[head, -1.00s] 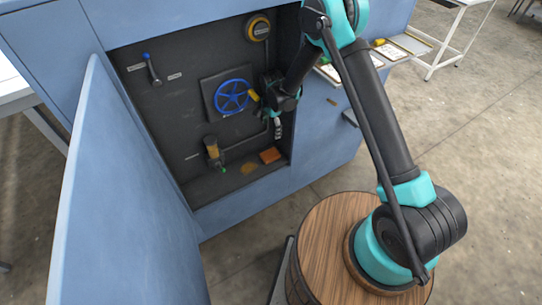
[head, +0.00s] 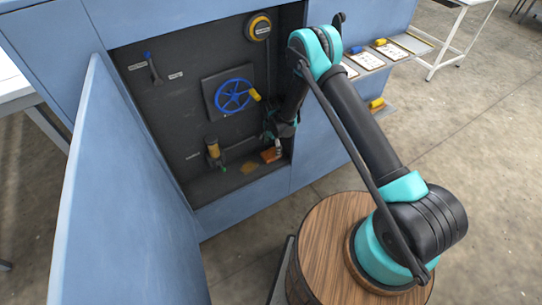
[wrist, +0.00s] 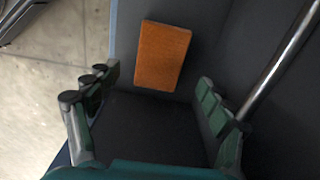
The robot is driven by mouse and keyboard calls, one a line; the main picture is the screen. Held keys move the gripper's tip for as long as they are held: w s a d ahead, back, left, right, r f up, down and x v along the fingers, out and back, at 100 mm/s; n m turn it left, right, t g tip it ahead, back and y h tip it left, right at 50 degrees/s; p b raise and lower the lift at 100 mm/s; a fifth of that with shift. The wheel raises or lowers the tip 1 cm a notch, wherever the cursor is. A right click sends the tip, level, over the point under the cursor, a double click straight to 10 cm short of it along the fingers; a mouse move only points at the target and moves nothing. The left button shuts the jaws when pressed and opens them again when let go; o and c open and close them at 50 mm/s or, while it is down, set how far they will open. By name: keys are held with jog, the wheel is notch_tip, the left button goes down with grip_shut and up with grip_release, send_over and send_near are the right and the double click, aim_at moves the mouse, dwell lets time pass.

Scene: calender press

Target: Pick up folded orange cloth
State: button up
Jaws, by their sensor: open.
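The folded orange cloth (head: 270,155) lies flat on the dark floor of the open cabinet, near its right side. In the wrist view the cloth (wrist: 163,55) is a plain orange rectangle, fully visible. My gripper (head: 277,146) is inside the cabinet, just above the cloth and partly over it in the head view. In the wrist view my gripper (wrist: 152,102) has its fingers spread wide on either side, with nothing between them. The cloth lies beyond the fingertips, roughly between the two fingers' lines.
A metal pipe (wrist: 283,60) runs close to the right finger. The cabinet holds a blue handwheel (head: 233,96), a yellow-topped valve (head: 213,150), a blue-tipped lever (head: 152,68) and a round gauge (head: 259,27). The open blue door (head: 120,190) stands at left.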

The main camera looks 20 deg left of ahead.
aim_at(272, 153)
jog(key=shift+s+f, duration=0.1)
jog(key=shift+f, duration=1.8)
jog(key=shift+c, duration=0.3)
jog(key=c, duration=1.2)
jog(key=shift+r, duration=0.1)
notch_tip(272, 153, up, 20)
jog(key=shift+f, duration=0.1)
